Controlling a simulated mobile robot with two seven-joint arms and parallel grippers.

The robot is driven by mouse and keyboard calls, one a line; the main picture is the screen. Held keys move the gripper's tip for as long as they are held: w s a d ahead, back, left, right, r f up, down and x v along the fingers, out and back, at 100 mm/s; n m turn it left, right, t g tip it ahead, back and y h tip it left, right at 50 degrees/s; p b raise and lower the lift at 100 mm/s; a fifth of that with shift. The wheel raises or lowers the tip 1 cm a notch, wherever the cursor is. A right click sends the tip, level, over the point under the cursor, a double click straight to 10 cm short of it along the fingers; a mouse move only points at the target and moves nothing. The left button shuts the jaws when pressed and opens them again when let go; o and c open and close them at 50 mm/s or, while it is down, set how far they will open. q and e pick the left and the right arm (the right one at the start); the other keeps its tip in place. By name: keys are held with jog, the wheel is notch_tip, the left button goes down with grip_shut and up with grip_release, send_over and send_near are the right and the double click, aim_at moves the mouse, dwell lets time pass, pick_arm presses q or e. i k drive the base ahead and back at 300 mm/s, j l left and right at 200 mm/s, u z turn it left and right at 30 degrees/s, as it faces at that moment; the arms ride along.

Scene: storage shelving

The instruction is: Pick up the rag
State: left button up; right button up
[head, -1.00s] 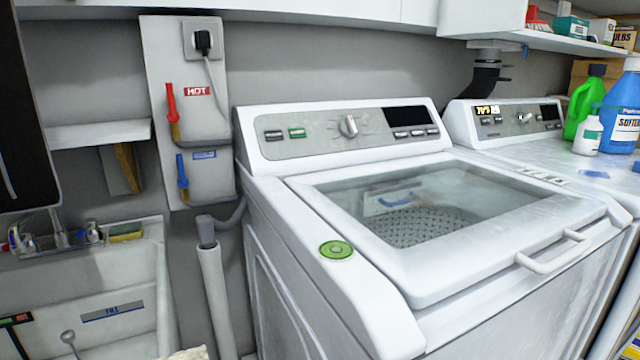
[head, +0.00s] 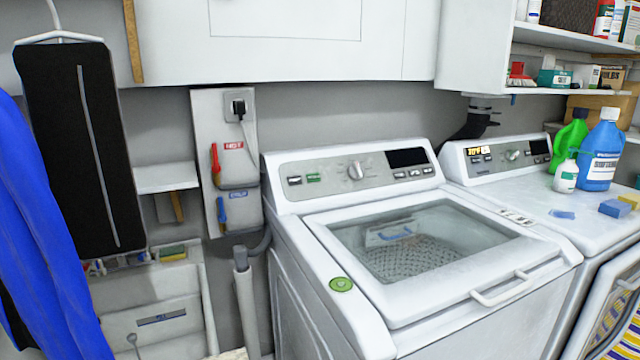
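I cannot surely identify the rag. A pale cream edge (head: 230,354) of something, possibly cloth, shows at the bottom of the head view, between the sink and the washer, mostly cut off by the frame. A small flat blue item (head: 562,214) lies on the dryer top; I cannot tell what it is. Neither of my grippers is in view.
A white top-loading washer (head: 340,318) with its lid down stands in the middle, beside a dryer (head: 530,190) holding a green bottle (head: 571,138), a blue bottle (head: 601,160) and a blue block (head: 615,208). A sink (head: 130,290) and hanging clothes (head: 45,240) are at left.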

aim_at(616, 209)
jog(key=z, duration=1.45)
jog(key=u, duration=0.35)
jog(key=i+l+u, duration=0.1)
jog(key=u, duration=0.25)
jog(key=i+l+u, duration=0.1)
jog(key=u, duration=0.2)
jog(key=i+l+u, duration=0.1)
jog(key=l+u, duration=0.25)
jog(key=i+l+u, duration=0.1)
jog(key=l+u, duration=0.15)
jog(key=i+l+u, duration=0.2)
jog(key=l, duration=0.25)
jog(key=l+u, duration=0.3)
jog(key=l, duration=1.4)
